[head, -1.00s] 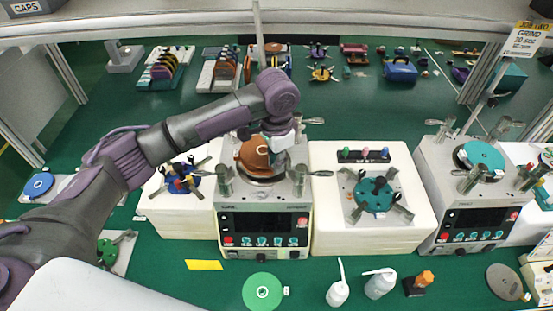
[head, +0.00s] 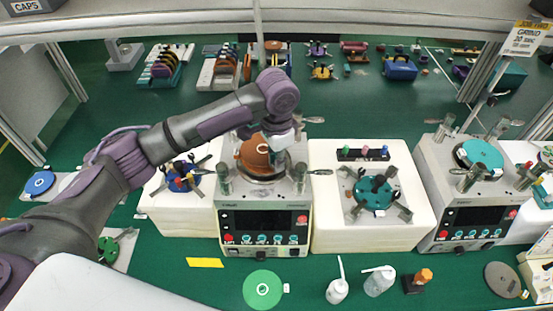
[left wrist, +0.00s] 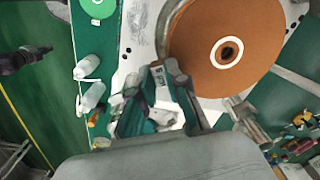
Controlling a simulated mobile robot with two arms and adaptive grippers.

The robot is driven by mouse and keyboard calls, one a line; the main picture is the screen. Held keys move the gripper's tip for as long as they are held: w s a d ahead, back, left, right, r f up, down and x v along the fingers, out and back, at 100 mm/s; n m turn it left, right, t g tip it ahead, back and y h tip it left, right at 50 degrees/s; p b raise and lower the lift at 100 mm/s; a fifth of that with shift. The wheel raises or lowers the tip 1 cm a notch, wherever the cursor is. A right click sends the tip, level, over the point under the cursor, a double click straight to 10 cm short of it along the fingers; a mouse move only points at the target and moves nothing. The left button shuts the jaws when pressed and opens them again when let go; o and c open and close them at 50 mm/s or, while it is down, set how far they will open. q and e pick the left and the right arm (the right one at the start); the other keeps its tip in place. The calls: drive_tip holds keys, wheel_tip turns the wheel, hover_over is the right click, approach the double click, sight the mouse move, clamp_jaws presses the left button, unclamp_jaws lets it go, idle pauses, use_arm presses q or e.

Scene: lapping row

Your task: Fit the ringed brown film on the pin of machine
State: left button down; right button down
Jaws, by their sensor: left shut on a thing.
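The ringed brown film (head: 254,155) is a round brown disc with a white ring around its centre hole. The machine's pin is not clearly visible. I cannot tell whether the ring is around it. My right gripper is not in view.
Upright clamp posts (head: 223,180) stand close around the plate. A white block with a teal fixture (head: 374,193) is to the right, then a second machine with a teal disc (head: 482,156). A green disc (head: 262,290) and white bottles (head: 338,291) lie in front.

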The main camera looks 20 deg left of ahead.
use_arm(q)
drive_tip(key=shift+f, duration=1.05)
drive_tip(key=c, duration=1.1)
unclamp_jaws()
drive_tip(key=shift+r, duration=0.2)
wheel_tip(320, 180, up, 12)
drive_tip(key=shift+f, duration=0.25)
